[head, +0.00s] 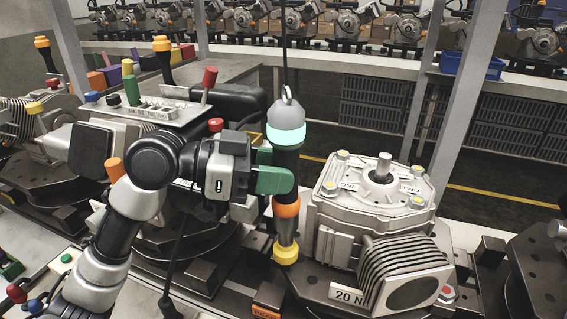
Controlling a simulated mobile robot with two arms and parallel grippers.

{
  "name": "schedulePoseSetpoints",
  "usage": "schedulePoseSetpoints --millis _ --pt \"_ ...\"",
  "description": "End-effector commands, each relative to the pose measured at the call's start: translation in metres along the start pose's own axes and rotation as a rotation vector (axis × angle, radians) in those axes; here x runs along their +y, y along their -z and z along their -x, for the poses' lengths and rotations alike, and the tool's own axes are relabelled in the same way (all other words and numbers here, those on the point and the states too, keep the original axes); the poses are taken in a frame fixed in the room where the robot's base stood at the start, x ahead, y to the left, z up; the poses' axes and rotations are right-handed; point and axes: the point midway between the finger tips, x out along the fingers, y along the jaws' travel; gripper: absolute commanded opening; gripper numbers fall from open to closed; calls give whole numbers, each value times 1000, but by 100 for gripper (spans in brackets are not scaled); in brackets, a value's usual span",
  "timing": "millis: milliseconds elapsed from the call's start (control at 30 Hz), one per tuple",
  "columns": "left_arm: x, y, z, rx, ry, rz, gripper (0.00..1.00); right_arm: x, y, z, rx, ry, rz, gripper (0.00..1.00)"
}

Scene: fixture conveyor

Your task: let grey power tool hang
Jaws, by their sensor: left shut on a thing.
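The grey power tool (287,158) hangs upright from a cable (284,50) in the middle of the head view. It has a glowing green-white ring near its top, an orange band and a yellow tip. My left gripper (272,178), with green fingers, reaches it from the left and is shut on its dark body. The yellow tip is in front of the left side of a grey gearbox housing (375,195); I cannot tell whether they touch. My right gripper is not in view.
The housing, with several yellow-capped bolts and a "20 N" label (349,296), sits on a dark fixture right of the tool. A grey post (462,95) stands behind right. A blue bin (472,66) is at the back.

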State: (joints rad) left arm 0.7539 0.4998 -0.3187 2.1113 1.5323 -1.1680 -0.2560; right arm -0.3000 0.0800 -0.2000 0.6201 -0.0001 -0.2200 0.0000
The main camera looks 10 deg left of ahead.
Motion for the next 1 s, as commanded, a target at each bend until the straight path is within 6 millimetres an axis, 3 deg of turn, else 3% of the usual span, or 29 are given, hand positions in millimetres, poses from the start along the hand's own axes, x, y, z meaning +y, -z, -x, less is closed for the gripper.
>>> schedulePoseSetpoints --millis 500,1000 --pt "18 -43 13 -1 1 0 0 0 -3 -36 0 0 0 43" --pt "24 -54 18 0 0 0 0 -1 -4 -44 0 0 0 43"
